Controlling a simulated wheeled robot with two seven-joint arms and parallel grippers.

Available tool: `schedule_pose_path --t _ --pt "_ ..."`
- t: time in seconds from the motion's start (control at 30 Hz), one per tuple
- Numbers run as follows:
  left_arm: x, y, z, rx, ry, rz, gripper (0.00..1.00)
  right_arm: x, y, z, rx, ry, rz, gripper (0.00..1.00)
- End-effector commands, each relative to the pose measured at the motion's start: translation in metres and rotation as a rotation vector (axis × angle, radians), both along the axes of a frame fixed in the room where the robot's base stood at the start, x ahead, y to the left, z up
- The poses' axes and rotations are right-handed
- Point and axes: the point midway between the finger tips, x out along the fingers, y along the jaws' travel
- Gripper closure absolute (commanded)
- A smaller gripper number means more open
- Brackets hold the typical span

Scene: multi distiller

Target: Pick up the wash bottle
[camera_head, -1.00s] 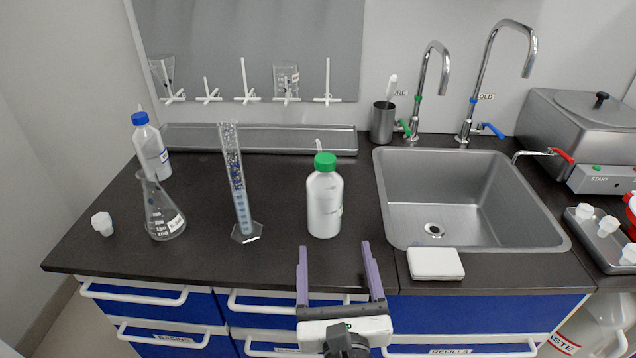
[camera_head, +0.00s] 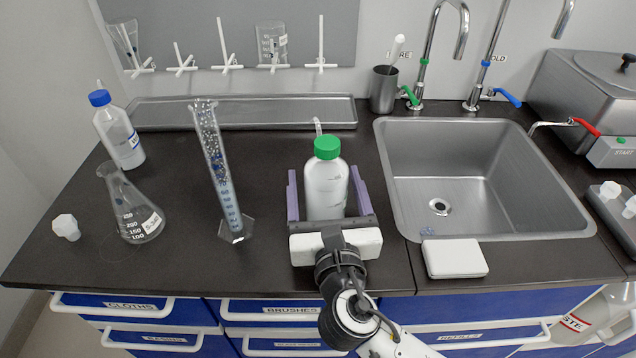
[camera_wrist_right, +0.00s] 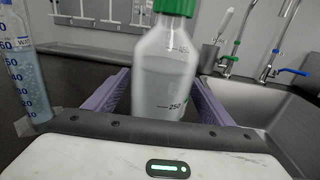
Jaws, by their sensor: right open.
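A wash bottle with a green cap (camera_head: 326,182) stands upright on the dark counter, left of the sink. It also shows close up in the right wrist view (camera_wrist_right: 163,75), with volume marks on its clear body. My right gripper (camera_head: 326,190) is open, its purple fingers on either side of the bottle's body. In the wrist view the fingers (camera_wrist_right: 160,97) flank the bottle. I cannot tell whether either finger touches it. A second wash bottle with a blue cap (camera_head: 122,137) stands at the back left. My left gripper is not in view.
A graduated cylinder (camera_head: 219,172) stands left of the gripper, with a conical flask (camera_head: 135,215) and white stopper (camera_head: 66,228) farther left. The sink (camera_head: 480,175) and a white box (camera_head: 455,258) are to the right. A metal tray (camera_head: 240,112) lies behind.

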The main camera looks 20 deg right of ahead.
Motion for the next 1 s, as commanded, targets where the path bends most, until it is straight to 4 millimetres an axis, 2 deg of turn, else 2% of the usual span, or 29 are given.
schedule_pose_path --t 0.07,0.37,0.57,0.87,1.0 --pt "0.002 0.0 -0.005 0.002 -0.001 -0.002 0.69 0.003 -0.003 -0.003 0.0 0.001 -0.003 0.24" --pt "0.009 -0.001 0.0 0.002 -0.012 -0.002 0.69 0.004 -0.005 -0.001 -0.001 0.002 -0.004 0.24" --pt "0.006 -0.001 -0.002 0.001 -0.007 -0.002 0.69 0.004 -0.005 -0.002 -0.001 0.002 -0.004 0.57" --pt "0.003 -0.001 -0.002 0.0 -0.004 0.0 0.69 0.004 -0.004 0.001 0.001 -0.002 -0.004 0.59" --pt "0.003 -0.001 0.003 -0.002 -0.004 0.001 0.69 0.005 -0.005 0.016 0.002 -0.005 -0.005 0.59"
